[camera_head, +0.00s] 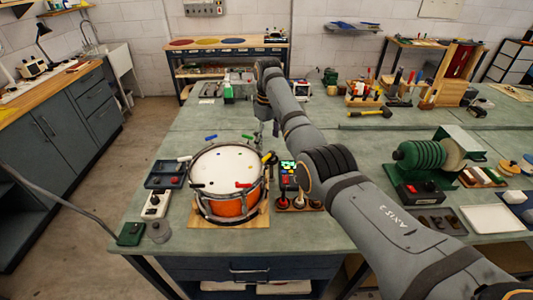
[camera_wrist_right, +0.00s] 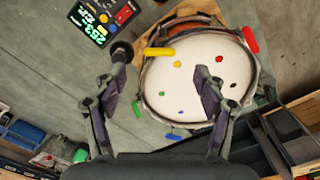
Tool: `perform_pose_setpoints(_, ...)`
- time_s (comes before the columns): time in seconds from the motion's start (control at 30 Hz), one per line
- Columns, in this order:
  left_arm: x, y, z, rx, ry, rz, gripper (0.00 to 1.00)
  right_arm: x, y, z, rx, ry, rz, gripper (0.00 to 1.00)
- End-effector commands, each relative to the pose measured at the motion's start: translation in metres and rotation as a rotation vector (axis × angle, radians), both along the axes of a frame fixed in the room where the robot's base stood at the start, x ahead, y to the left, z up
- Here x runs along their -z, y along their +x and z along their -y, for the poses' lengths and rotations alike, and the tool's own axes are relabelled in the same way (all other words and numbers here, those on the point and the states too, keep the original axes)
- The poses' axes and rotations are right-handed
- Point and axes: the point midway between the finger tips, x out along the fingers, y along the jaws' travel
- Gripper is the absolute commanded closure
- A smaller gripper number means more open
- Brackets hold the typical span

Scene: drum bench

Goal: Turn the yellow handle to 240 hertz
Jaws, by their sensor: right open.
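The yellow handle (camera_head: 268,158) sits at the right rim of the drum (camera_head: 231,206), a white-headed drum with an orange shell. In the wrist view the yellow handle (camera_wrist_right: 158,52) lies level across the drum rim. My right gripper (camera_head: 265,130) is above the drum's right edge. In the wrist view its fingers (camera_wrist_right: 164,78) are spread and empty, with the handle beyond the gap between them, apart from both. A meter with a lit screen (camera_wrist_right: 92,30) stands beside the drum; its green digits look like 253, tilted. My left gripper is out of view.
Other coloured handles ring the drum, among them a red one (camera_wrist_right: 250,40), a green one (camera_wrist_right: 136,109) and a blue one (camera_wrist_right: 172,136). A dark round-topped object (camera_wrist_right: 122,50) is close to the left finger. A blue tray (camera_head: 165,175) lies left of the drum.

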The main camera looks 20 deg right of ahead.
Motion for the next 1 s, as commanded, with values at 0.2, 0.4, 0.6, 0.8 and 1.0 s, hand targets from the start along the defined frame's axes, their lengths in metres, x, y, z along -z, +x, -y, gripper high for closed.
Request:
perform_pose_setpoints(0.2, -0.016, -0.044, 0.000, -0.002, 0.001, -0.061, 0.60, 0.045, -0.001, 0.000, 0.000, 0.000, -0.006, 0.28)
perform_pose_setpoints(0.4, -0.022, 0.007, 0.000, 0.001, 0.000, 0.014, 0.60, 0.078, 0.000, 0.000, 0.000, 0.000, -0.002, 0.28)
perform_pose_setpoints(0.6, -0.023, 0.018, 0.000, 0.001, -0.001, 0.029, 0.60, 0.088, 0.000, 0.000, 0.001, 0.000, 0.000, 0.28)
perform_pose_setpoints(0.8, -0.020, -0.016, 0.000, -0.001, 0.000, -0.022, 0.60, 0.088, 0.000, 0.000, 0.001, 0.000, 0.000, 0.31)
perform_pose_setpoints(1.0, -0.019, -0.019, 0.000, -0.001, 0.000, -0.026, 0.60, 0.088, 0.000, 0.000, 0.001, 0.000, 0.000, 0.58)
